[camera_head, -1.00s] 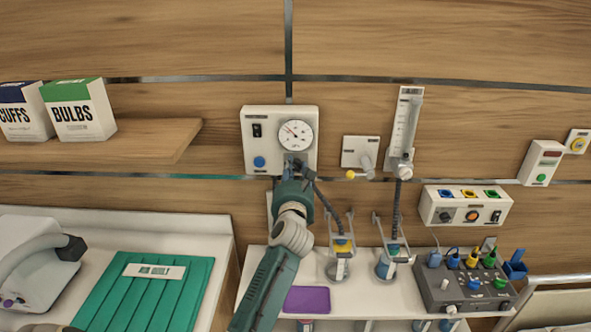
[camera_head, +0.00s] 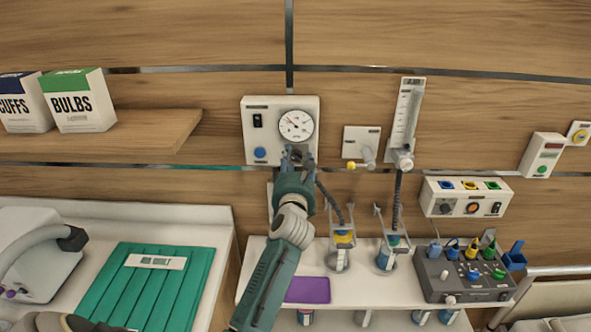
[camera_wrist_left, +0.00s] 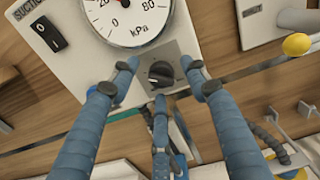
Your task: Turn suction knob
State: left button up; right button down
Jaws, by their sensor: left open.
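The white suction unit (camera_head: 262,132) is fixed to the wooden wall, with a round gauge (camera_head: 296,126), a black rocker switch and a blue button. In the left wrist view, the black suction knob (camera_wrist_left: 161,74) with a white pointer line sits on a grey plate under the kPa gauge (camera_wrist_left: 126,10). My left gripper (camera_head: 297,152) is in front of the unit's lower right part and mostly hides the knob in the head view. In the wrist view its fingers (camera_wrist_left: 160,80) are open and spread around the knob, with a visible gap on each side. My right gripper is not clearly seen.
A flowmeter (camera_head: 407,115) and a wall outlet with a yellow tip (camera_head: 361,147) are to the right. Hoses and jars hang below. A shelf with boxes (camera_head: 80,102) is at left. A purple tray (camera_head: 308,290) lies on the white counter.

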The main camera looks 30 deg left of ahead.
pick_arm(q)
jog(key=v, duration=1.1)
jog(key=shift+s, duration=0.25)
jog(key=shift+r, duration=0.1)
